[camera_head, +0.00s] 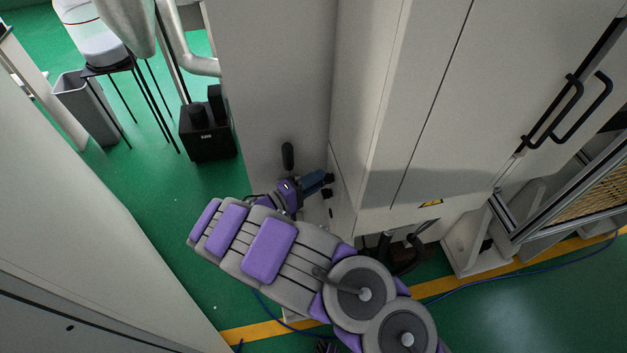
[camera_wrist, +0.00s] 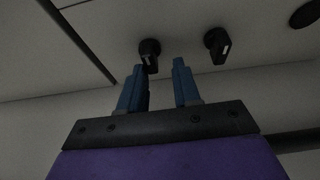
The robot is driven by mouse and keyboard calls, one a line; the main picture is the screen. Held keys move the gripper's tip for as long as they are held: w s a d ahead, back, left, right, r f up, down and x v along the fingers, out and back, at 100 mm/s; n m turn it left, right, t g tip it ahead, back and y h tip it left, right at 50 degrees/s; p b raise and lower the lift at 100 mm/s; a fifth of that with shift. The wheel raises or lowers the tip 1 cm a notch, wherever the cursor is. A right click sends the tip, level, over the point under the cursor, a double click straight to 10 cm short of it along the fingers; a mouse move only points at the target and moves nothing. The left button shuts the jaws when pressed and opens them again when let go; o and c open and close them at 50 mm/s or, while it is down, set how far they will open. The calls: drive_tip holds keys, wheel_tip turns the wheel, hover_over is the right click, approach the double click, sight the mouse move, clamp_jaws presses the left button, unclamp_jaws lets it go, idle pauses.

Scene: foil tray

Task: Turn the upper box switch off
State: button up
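In the wrist view, two black rotary switches with pale pointer marks sit on a pale panel: one left switch (camera_wrist: 150,48) and one right switch (camera_wrist: 217,42). I cannot tell for certain which is the upper one. My gripper (camera_wrist: 160,67) has its two blue fingers apart with nothing between them. The left fingertip overlaps the lower edge of the left switch in the picture; contact is unclear. The right fingertip is below and between the switches. In the head view my gripper (camera_head: 318,182) is beside the grey cabinet face, with small dark knobs near its tips.
A tall pale cabinet (camera_head: 430,110) with black door handles (camera_head: 570,110) stands to the right. A black lever-like handle (camera_head: 288,156) is above my gripper. A black box (camera_head: 207,130) and grey bin (camera_head: 85,105) stand behind on the green floor. Another pale cabinet (camera_head: 70,210) is at left.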

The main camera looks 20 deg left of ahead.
drive_tip(key=shift+s+r, duration=0.15)
drive_tip(key=shift+c, duration=0.7)
drive_tip(key=shift+s+d+r, duration=0.1)
drive_tip(key=shift+d+r, duration=0.1)
drive_tip(key=shift+d, duration=0.1)
drive_tip(key=shift+c, duration=0.8)
drive_tip(key=shift+d+r, duration=0.1)
drive_tip(key=shift+d, duration=0.7)
clamp_jaws()
drive_tip(key=shift+a, duration=0.4)
drive_tip(key=shift+n, duration=0.3)
drive_tip(key=shift+a+r+n+g+y+p, duration=0.1)
drive_tip(key=shift+n+g+y+p, duration=0.15)
drive_tip(key=shift+n+g+p, duration=0.75)
drive_tip(key=shift+a+r+n+g+y+p, duration=0.1)
drive_tip(key=shift+n+g+y+p, duration=0.25)
drive_tip(key=shift+n+p, duration=1.2)
drive_tip(key=shift+f+n, duration=0.1)
drive_tip(key=shift+n, duration=0.25)
